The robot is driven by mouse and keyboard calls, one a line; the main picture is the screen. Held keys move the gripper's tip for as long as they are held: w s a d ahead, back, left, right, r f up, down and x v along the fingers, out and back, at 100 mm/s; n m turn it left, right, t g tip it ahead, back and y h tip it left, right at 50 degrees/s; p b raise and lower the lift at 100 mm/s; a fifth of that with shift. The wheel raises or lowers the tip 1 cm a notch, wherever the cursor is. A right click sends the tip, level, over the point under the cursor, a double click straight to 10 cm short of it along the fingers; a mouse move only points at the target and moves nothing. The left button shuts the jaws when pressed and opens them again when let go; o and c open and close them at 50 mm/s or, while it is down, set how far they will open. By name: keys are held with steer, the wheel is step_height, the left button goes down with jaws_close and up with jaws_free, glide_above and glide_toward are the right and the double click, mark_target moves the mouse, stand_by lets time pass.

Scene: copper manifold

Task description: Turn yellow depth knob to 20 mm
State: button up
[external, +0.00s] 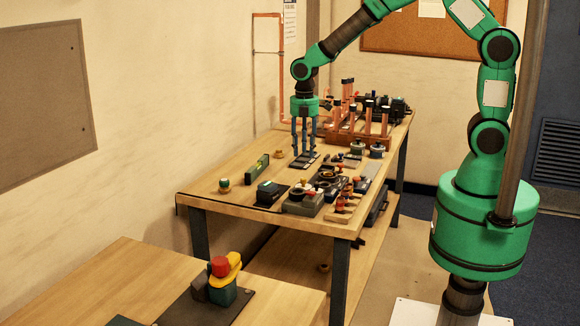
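My gripper (305,151) points straight down over the far workbench. Its blue-grey fingers hang at or just above a small dark flat plate (303,163); I cannot tell whether they touch it. The fingers look like parallel bars, too small to show whether they are open or shut, and I see no object clearly held. On the near table, a yellow part (233,277) sits under a red knob (221,266) on a dark green block (223,293). I cannot tell whether this yellow part is the depth knob. No depth scale or 20 mm mark is readable.
The workbench (240,179) holds a green level (259,167), a dark box (270,193), a grey device (303,204) and several small fittings. A copper pipe manifold (357,136) stands behind my gripper. Bare wood lies left of the gripper.

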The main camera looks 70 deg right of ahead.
mark_target(303, 178)
step_height(303, 178, down, 11)
steer(key=shift+f+b, duration=0.1)
steer(key=shift+b, duration=0.4)
jaws_close()
